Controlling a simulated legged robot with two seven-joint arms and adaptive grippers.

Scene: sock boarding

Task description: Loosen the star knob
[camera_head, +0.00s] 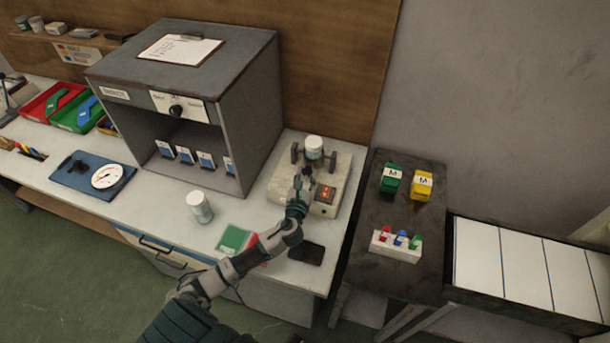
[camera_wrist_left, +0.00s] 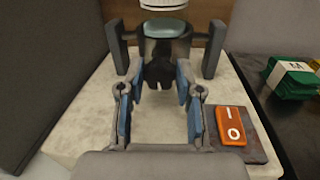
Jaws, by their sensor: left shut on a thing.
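The dark star knob (camera_wrist_left: 158,72) is on the front of a holder on the pale bench machine (camera_head: 333,180). In the left wrist view it lies between the fingertips of my left gripper (camera_wrist_left: 160,78), which is shut on it. In the head view my left gripper (camera_head: 303,178) reaches the front of the machine and hides the knob. A white-lidded jar (camera_head: 314,148) sits upright in the holder above the knob, between two dark posts. My right gripper is not in view.
An orange rocker switch (camera_wrist_left: 231,126) is on the machine, right of my gripper. A grey cabinet (camera_head: 228,90) stands close on the left. Another white-lidded jar (camera_head: 200,207), a green-and-red packet (camera_head: 236,239) and a dark pad (camera_head: 306,253) lie near my forearm.

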